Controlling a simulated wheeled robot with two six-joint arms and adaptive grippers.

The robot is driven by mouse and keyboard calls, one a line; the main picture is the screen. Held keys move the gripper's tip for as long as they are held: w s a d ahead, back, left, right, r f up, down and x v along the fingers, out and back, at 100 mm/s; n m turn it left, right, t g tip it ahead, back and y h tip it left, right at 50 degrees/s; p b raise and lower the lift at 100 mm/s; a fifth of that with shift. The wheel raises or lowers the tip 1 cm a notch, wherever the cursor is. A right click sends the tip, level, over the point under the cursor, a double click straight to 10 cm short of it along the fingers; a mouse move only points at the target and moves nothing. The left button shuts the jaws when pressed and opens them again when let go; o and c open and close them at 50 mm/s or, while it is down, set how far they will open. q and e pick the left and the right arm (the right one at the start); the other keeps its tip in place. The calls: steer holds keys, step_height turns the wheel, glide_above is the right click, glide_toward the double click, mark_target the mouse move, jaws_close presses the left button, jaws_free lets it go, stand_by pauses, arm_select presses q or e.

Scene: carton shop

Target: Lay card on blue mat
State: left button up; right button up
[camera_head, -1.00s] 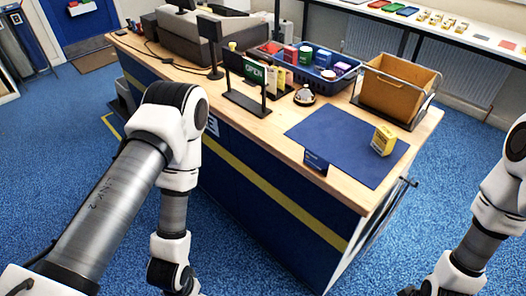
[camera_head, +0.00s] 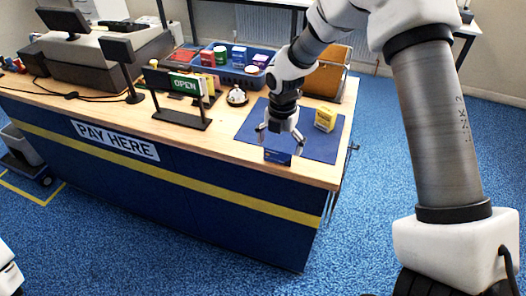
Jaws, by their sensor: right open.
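The blue mat (camera_head: 322,149) lies flat on the right end of the wooden counter. A small dark blue card-like piece with faint markings (camera_head: 278,157) is at the mat's front edge; I cannot tell whether it is the task's card. My right gripper (camera_head: 281,139) points down over the front left part of the mat, just above and behind this piece, with its fingers spread. I see nothing held between them. My arm and gripper hide part of the mat. My left gripper is out of view.
A yellow box (camera_head: 325,119) stands on the mat, right of the gripper. A bell (camera_head: 237,96) and an OPEN sign (camera_head: 186,85) stand to the left.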

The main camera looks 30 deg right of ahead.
mark_target(277, 157)
steer(key=shift+w+d+r+n, duration=0.2)
steer(key=shift+w+r+n, duration=0.35)
steer(key=shift+r, duration=0.15)
steer(key=shift+w+a+f, duration=0.1)
steer(key=shift+w+f, duration=0.05)
steer(key=shift+f, duration=0.15)
step_height(277, 157, down, 6)
steer(key=p, duration=0.2)
steer(key=shift+f+p, duration=0.15)
steer(key=shift+p, duration=0.25)
steer(key=shift+f, duration=0.3)
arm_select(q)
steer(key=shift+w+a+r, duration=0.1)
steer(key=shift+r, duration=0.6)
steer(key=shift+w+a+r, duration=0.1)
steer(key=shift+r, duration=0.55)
arm_select(e)
steer(key=c, duration=0.4)
